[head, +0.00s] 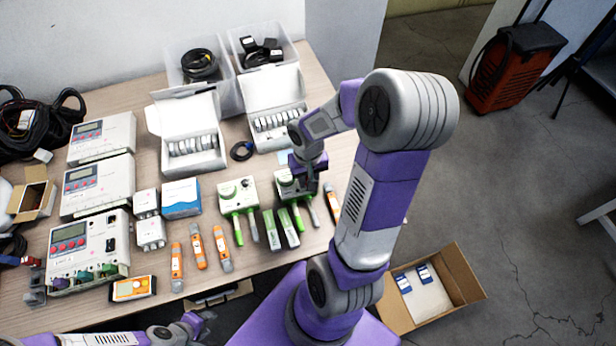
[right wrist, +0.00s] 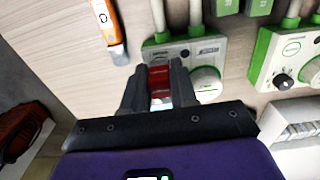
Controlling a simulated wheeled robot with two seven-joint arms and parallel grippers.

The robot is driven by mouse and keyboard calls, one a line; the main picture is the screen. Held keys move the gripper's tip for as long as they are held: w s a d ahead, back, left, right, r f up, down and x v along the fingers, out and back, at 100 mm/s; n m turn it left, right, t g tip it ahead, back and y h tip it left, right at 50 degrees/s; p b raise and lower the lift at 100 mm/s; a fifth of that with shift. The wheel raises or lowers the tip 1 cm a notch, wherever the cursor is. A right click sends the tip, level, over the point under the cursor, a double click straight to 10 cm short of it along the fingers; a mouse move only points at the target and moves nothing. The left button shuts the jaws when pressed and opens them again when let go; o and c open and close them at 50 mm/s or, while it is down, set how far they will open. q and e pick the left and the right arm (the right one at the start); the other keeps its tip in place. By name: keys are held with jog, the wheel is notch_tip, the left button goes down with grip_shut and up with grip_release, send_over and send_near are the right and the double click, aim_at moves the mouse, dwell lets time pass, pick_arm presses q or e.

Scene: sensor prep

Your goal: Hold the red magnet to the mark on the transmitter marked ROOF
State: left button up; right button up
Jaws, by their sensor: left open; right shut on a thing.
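Two white transmitters with green edges stand on the bench in the head view, one on the left (head: 238,190) and one on the right (head: 284,188). My right gripper (head: 308,184) is over the right one and hides part of it. In the right wrist view my right gripper (right wrist: 160,82) is shut on the red magnet (right wrist: 160,76), at the face of this transmitter (right wrist: 205,71). I cannot tell if the magnet touches it. A small blue label shows there, too small to read. The other transmitter (right wrist: 287,60) is beside it. My left gripper (head: 199,324) is open and empty at the bench's front edge.
Orange sensors (head: 177,266) and green-capped sensors (head: 289,229) lie in front of the transmitters. White instruments (head: 97,188) stand at the left. Open white boxes (head: 186,135) and clear bins (head: 200,55) are behind. An open carton (head: 452,268) is on the floor.

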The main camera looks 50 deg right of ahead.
jog(key=shift+r+p, duration=2.35)
jog(key=shift+r, duration=0.8)
